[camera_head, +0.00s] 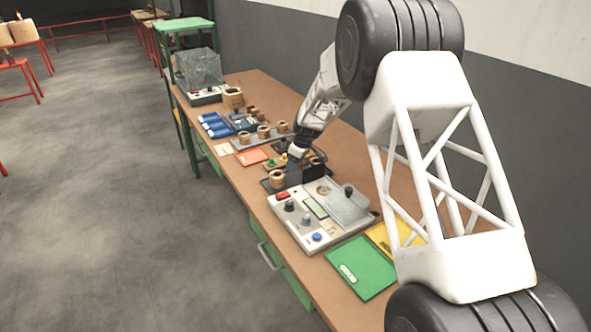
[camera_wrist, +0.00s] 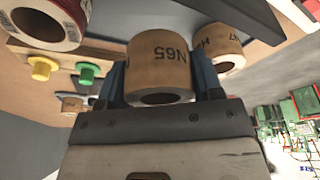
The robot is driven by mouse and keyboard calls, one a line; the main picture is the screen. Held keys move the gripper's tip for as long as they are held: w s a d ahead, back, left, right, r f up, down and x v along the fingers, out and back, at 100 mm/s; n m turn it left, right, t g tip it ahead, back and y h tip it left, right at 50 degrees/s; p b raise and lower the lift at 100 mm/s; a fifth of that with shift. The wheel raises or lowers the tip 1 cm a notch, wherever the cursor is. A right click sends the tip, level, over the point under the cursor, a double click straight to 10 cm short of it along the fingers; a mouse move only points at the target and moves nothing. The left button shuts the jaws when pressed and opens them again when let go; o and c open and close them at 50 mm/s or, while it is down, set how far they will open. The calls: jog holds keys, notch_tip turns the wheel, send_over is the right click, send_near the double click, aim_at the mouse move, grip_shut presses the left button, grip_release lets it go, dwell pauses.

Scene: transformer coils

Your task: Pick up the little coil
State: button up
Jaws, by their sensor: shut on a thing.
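A tan coil (camera_wrist: 160,55) with the black marking "N65" sits between the two blue fingers of my gripper (camera_wrist: 158,80) in the wrist view. The fingers are shut on its sides, and its dark bore faces the camera. In the head view my gripper (camera_head: 296,158) is low over the middle of the bench. The held coil cannot be made out clearly there. Another tan coil (camera_wrist: 222,46) is just right of the held one in the wrist view, partly behind the right finger. A larger coil with a dark red rim (camera_wrist: 48,22) is at upper left.
A grey control box (camera_head: 318,217) stands in front of my gripper, with a coil (camera_head: 277,179) close behind it. Green (camera_head: 360,267) and yellow folders (camera_head: 384,235) lie nearer. The wall bounds the bench's right.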

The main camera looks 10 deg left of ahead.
notch_tip(320, 180, up, 6)
jog(key=shift+f, duration=0.25)
dwell(0.6)
jog(key=s+d, duration=0.2)
jog(key=d, duration=0.2)
jog(key=s+d, duration=0.3)
jog(key=d, duration=0.1)
jog(key=s+d, duration=0.3)
jog(key=d, duration=0.1)
jog(key=shift+s, duration=0.15)
jog(key=shift+f, duration=0.15)
jog(key=shift+f, duration=2.05)
jog(key=shift+f, duration=1.5)
dwell(0.3)
